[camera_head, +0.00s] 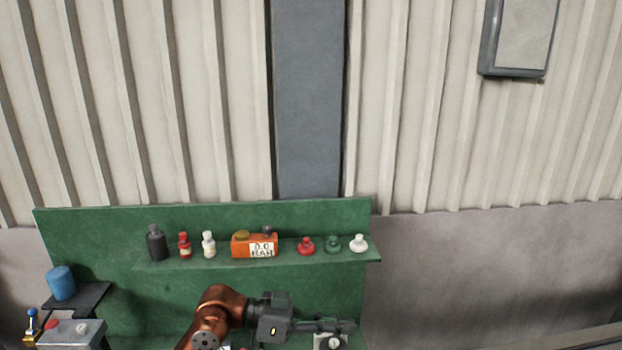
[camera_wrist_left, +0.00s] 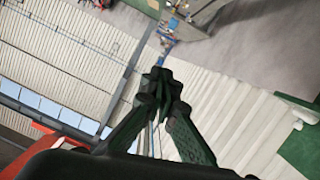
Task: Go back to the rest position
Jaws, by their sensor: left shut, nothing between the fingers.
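My left arm reaches in from the bottom of the head view, with orange-brown links and a dark wrist. My left gripper (camera_head: 345,326) points to the right in front of the green bench panel. In the left wrist view, the two dark fingers of the gripper (camera_wrist_left: 160,80) meet at their tips with nothing between them. My right gripper does not show in either view.
A green shelf (camera_head: 215,264) holds a black bottle (camera_head: 157,243), red and white bottles, an orange box (camera_head: 254,244) and several small knobs. A blue cylinder (camera_head: 61,283) stands at the left above a grey control box (camera_head: 72,334). A corrugated wall rises behind.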

